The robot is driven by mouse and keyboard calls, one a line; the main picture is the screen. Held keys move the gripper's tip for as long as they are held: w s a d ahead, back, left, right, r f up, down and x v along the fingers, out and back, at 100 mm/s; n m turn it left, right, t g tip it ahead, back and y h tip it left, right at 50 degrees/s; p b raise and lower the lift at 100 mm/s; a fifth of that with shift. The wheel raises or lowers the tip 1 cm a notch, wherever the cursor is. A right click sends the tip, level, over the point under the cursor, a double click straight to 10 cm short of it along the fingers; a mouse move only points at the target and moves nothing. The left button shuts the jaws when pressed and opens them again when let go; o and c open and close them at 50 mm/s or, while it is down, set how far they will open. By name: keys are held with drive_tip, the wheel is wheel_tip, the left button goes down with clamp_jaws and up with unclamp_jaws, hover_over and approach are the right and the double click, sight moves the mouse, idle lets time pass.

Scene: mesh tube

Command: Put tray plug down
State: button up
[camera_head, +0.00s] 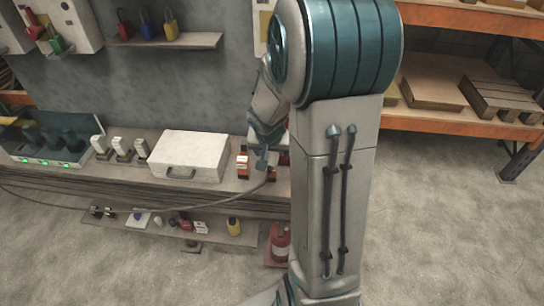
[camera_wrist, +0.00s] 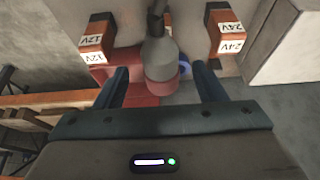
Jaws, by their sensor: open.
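The plug (camera_wrist: 160,52) is a grey cylinder with a reddish end and a dark cable at its top. In the wrist view it lies between the two dark fingers of my gripper (camera_wrist: 160,74). The fingers stand apart, with a visible gap on each side of the plug. A red surface (camera_wrist: 127,58) and a bit of blue show behind the plug; I cannot tell whether the plug touches them. In the head view my gripper (camera_head: 262,160) is at the workbench, partly hidden by my arm, and the plug cannot be made out clearly.
Orange blocks marked 12V (camera_wrist: 95,40) and 24V (camera_wrist: 229,36) flank the plug. In the head view a white case (camera_head: 188,155) stands left of my gripper on the bench (camera_head: 225,185). A dark cable (camera_head: 215,208) hangs along the bench front. A lower shelf holds small items.

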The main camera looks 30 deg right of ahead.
drive_tip(key=shift+x, duration=1.25)
drive_tip(key=c, duration=1.1)
drive_tip(key=shift+c, duration=0.6)
drive_tip(key=shift+r, duration=0.15)
